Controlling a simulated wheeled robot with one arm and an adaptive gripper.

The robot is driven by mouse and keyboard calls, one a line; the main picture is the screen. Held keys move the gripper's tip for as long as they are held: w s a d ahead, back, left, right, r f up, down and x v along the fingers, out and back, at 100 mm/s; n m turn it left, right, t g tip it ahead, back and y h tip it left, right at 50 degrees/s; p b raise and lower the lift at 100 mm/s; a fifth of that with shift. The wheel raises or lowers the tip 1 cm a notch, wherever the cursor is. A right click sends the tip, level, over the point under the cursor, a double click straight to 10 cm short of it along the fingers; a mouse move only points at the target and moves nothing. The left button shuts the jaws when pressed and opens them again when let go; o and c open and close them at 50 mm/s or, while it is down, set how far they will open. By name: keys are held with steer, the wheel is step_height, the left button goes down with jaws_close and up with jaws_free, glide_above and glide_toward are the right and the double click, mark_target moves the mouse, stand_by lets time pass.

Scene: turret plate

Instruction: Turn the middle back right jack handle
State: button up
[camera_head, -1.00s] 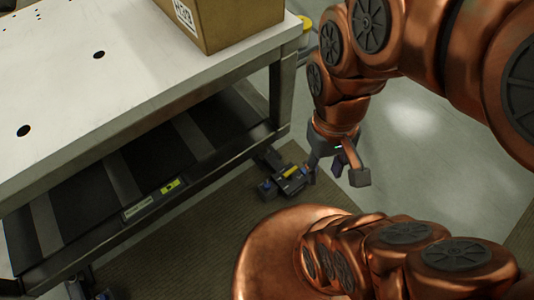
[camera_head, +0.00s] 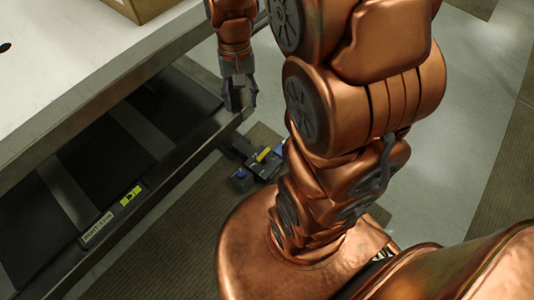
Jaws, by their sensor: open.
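My gripper (camera_head: 240,98) points down beside the table's right edge, above and a little left of the jack in the picture. Its fingers look apart with nothing between them, and it appears clear of the jack.
The white table top (camera_head: 90,70) has a cardboard box (camera_head: 135,8) at its back edge. Below it is a dark shelf frame (camera_head: 150,190) with a yellow label (camera_head: 131,195). Open grey floor (camera_head: 450,110) lies to the right, with brown mats.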

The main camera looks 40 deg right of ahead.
steer(key=w+d+f+m+b, duration=0.1)
steer(key=w+d+f+b, duration=0.15)
steer(key=f, duration=0.35)
steer(key=w+d+f+m+b, duration=0.1)
steer(key=w+d+f+b, duration=0.2)
steer(key=f, duration=0.4)
steer(key=m+y+b, duration=0.2)
steer(key=m+b, duration=0.3)
steer(key=b, duration=0.7)
glide_above(266, 151)
steer(key=a, duration=0.2)
step_height(266, 151, down, 27)
steer(key=shift+d+f+m+t+y+b, duration=0.35)
steer(key=shift+f+b, duration=1.1)
steer(key=shift+f, duration=2.8)
steer(key=shift+d+f+m+t+b, duration=0.1)
steer(key=shift+d+f+m+b, duration=0.95)
steer(key=shift+f, duration=3.25)
steer(key=shift+a+f+m+t+y+b, duration=0.15)
steer(key=shift+f+b, duration=1.65)
steer(key=shift+f, duration=2.45)
steer(key=shift+d, duration=0.1)
steer(key=shift+c, duration=0.2)
jaws_close()
